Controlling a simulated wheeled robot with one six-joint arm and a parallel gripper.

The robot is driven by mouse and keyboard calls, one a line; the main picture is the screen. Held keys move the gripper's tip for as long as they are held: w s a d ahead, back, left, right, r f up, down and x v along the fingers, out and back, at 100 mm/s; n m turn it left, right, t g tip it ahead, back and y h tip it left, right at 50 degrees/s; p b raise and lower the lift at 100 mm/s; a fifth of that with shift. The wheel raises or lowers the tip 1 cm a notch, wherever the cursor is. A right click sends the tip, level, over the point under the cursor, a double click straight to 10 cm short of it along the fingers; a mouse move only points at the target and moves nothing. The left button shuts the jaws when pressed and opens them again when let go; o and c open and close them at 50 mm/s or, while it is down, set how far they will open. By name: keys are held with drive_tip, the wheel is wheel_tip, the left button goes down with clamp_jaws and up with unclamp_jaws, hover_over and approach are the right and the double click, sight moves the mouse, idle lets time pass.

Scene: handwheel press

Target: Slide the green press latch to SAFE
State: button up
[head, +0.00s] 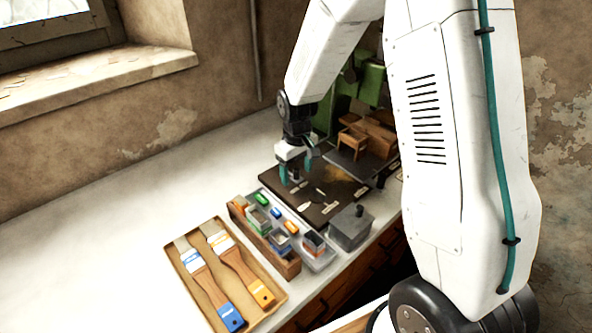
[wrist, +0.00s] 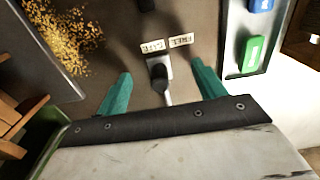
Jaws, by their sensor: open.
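The latch shows in the wrist view as a black knob (wrist: 159,76) on a pale metal piece, with a thin light rod below it. Two small pale labels lie just above it: the SAFE label (wrist: 152,47) on the left and the FREE label (wrist: 181,40) on the right, both upside down. The knob lies between the labels' columns; I cannot tell the exact setting. My gripper (wrist: 163,80) is open, its teal fingers on either side of the latch with gaps. In the head view my gripper (head: 296,173) hangs over the dark base in front of the green press (head: 327,115).
A grey tray (head: 322,262) of small coloured blocks stands near the dark base (head: 318,212), beside a grey metal box (head: 351,228). A cardboard tray (head: 180,284) holds two brushes. Small wooden stools (head: 352,140) stand by the press. The left bench (head: 110,225) is clear.

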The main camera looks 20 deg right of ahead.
drive_tip(key=shift+r, duration=4)
drive_tip(key=shift+c, duration=0.4)
